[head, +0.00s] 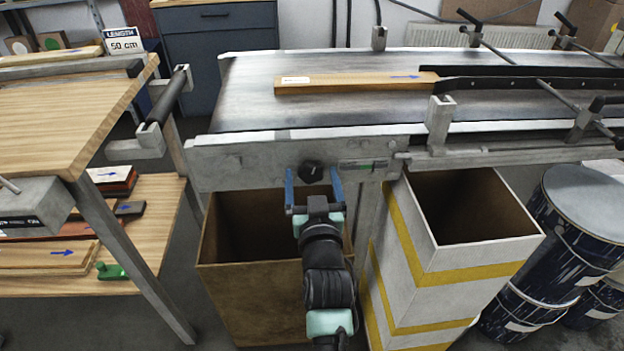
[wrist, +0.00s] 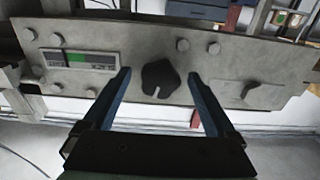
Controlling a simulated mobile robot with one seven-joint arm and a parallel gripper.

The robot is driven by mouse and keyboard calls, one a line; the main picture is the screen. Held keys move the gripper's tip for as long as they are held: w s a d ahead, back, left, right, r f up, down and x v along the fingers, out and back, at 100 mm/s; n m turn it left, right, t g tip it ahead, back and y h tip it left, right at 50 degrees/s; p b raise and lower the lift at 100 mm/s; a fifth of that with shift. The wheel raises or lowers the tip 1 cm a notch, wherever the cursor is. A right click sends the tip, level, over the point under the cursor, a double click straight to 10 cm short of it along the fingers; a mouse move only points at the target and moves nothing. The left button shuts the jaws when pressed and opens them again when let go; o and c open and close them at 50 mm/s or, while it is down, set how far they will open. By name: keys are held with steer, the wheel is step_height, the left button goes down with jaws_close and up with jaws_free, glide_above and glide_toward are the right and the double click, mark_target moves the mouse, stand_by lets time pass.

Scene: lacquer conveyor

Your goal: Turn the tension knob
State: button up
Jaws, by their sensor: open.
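The tension knob (head: 311,172) is a black lobed knob on the grey side plate (head: 240,165) of the conveyor, and it shows in the middle of the wrist view (wrist: 161,79). My gripper (head: 313,180) is in front of the plate, with its two blue fingers open on either side of the knob. In the wrist view my gripper (wrist: 159,84) has a clear gap between each finger and the knob. A small gauge with a green band (wrist: 78,60) sits beside the knob, to its left in the wrist view; the gauge also shows right of it in the head view (head: 362,165).
A wooden board (head: 350,84) lies on the conveyor belt (head: 270,110). Below the plate stand an open brown bin (head: 245,295) and a white bin with yellow bands (head: 480,258). A wooden workbench (head: 60,115) is at left, and dark drums (head: 575,235) stand at right.

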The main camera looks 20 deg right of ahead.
steer(key=c, duration=1.4)
steer(key=shift+o, duration=0.2)
steer(key=shift+m, duration=0.3)
steer(key=m+p, duration=0.1)
steer(key=m, duration=0.2)
steer(key=shift+r+p, duration=0.1)
steer(key=shift+p, duration=0.2)
steer(key=shift+m+p, duration=0.6)
steer(key=shift+m, duration=1.5)
steer(key=o, duration=1.4)
steer(key=shift+a, duration=0.1)
steer(key=shift+c, duration=0.2)
